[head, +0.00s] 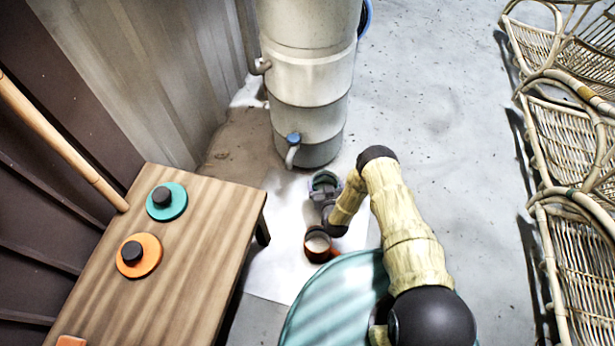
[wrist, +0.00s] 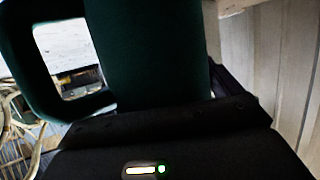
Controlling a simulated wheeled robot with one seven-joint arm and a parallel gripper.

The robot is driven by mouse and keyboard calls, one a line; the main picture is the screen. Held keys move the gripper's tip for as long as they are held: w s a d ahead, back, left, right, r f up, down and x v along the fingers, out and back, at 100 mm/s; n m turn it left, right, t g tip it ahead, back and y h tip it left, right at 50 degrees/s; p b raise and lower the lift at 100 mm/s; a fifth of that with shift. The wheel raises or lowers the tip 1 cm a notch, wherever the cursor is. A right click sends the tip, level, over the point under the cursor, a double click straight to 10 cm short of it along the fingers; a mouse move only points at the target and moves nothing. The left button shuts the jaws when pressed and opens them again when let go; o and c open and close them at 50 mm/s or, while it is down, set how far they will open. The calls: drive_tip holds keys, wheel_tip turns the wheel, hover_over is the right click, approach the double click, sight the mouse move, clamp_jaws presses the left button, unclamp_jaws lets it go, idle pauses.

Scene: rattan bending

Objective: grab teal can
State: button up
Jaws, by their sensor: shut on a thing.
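The teal can (head: 325,181) is in the head view in front of the pale tank, over the white patch of floor. Its round open top shows; my gripper hides part of its side. My gripper (head: 325,193) is shut on the can. In the wrist view the dark teal can (wrist: 150,55) fills the upper middle, with its loop handle (wrist: 22,50) out to the left. The black gripper body fills the bottom of that view. I cannot tell whether the can touches the floor.
An orange-brown can (head: 317,246) stands close to my arm. A wooden table (head: 195,245) at left holds a teal disc (head: 176,208) and an orange disc (head: 148,262), each black-knobbed. The tank (head: 308,75) has a spout (head: 292,150). Rattan chairs (head: 565,140) line the right; floor between is clear.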

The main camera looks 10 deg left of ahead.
sight(335, 185)
drive_tip(key=shift+s+d+p, duration=0.1)
drive_tip(key=shift+d+p, duration=0.2)
drive_tip(key=shift+d, duration=1.45)
drive_tip(key=shift+r, duration=0.1)
